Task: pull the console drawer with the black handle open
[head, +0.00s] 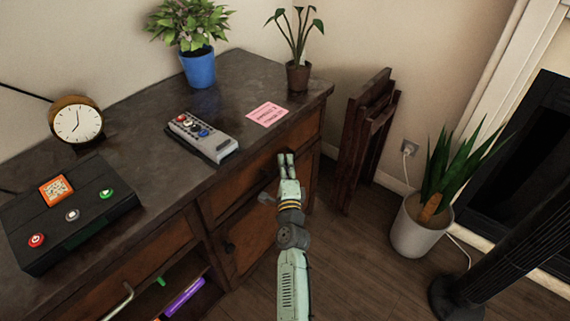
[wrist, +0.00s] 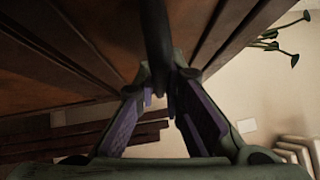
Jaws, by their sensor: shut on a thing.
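The console (head: 130,150) is a dark-topped wooden cabinet along the wall. Its upper right drawer (head: 234,190) has a reddish-brown wooden front, which looks about flush with the console; a small gap would be hard to tell. My gripper (head: 287,160) is at the right part of this drawer front, just below the top's edge. In the wrist view, the black handle (wrist: 157,45) runs down between the two fingers of my gripper (wrist: 162,88), which are shut on it.
A grey remote (head: 202,137), pink note (head: 267,114) and potted plants stand on top. A folded wooden chair (head: 365,140) leans right of the console. Floor in front is clear near my arm.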

